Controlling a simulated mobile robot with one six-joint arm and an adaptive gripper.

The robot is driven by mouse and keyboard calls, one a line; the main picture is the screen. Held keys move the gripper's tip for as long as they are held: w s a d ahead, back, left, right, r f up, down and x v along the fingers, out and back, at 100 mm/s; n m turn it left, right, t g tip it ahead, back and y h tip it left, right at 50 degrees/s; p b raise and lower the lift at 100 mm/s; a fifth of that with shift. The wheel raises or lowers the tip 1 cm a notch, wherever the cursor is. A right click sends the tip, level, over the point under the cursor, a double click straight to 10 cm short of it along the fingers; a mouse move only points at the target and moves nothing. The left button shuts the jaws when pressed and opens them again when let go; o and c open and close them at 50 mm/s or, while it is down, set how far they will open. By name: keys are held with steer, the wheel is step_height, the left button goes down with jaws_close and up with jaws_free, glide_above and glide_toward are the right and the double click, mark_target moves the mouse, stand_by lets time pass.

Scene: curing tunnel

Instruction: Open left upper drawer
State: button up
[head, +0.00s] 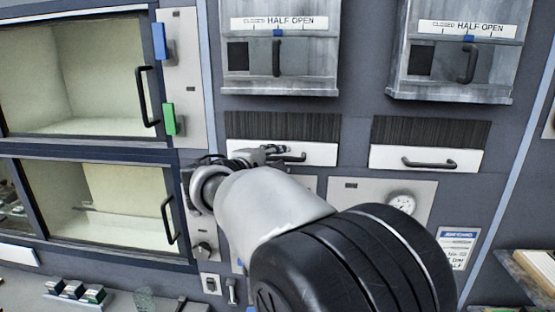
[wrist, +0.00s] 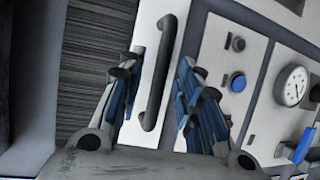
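The left white drawer front (head: 318,154) lies below a dark ribbed strip, with a black bar handle (head: 292,158). My gripper (head: 268,151) is at this drawer, partly hidden by my arm. In the wrist view the handle (wrist: 158,80) runs steeply between the two fingers of my gripper (wrist: 157,72). The fingers are open, one on each side, with visible gaps to the bar. The drawer looks level with its right neighbour, and I cannot tell if it is fully closed.
A matching right drawer (head: 455,160) sits beside it. Two grey hatches (head: 305,75) marked HALF OPEN are above. Glass-fronted chambers (head: 85,75) with black handles stand left. A panel with a gauge (head: 401,205) and a blue button (wrist: 238,82) is below the drawers.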

steer(key=shift+c, duration=0.4)
jaws_close()
stand_by(0.4)
